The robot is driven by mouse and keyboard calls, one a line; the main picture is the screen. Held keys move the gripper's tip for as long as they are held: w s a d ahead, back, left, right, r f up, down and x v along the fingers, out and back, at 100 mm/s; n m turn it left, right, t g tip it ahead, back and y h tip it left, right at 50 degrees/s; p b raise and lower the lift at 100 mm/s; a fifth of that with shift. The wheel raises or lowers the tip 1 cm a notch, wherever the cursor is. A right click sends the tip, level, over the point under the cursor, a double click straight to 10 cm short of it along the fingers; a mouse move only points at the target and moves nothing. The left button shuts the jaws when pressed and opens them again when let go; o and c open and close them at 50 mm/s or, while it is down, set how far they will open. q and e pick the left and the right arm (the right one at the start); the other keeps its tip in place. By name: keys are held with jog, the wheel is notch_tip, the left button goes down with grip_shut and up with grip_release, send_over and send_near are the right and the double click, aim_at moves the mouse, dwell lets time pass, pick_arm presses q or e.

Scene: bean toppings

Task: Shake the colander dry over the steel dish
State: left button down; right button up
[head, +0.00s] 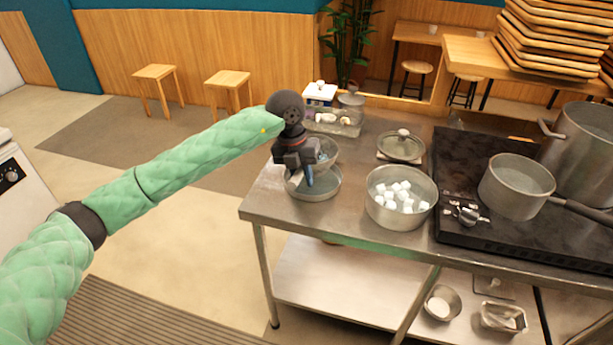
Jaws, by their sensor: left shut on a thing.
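My left gripper (308,179) is over the left end of the steel table and points down. It is shut on the colander (327,153), a grey bowl partly hidden behind the gripper. The steel dish (322,188) is a shallow round dish on the table, just below the colander. The colander looks to be above the dish, but I cannot tell how wide the gap is. What the colander holds is too small to make out. My right gripper is not in view.
A steel bowl of white cubes (379,212) stands right of the dish. A lidded pot (401,145) and a clear tray (349,128) are behind. A black stove (467,228) carries a saucepan (513,197) and a tall pot (582,150). The table's left edge is close to the dish.

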pick_arm(q)
notch_tip(320, 180, up, 4)
jog(key=shift+f, duration=0.1)
notch_tip(320, 180, down, 3)
jog(key=shift+s+f, duration=0.15)
jog(key=r, duration=0.3)
jog(key=shift+w+r, duration=0.1)
jog(key=shift+w, duration=0.15)
jog(key=shift+f, duration=0.5)
jog(key=shift+r, duration=0.1)
jog(key=f, duration=0.3)
jog(key=shift+s, duration=0.25)
jog(key=shift+w, duration=0.1)
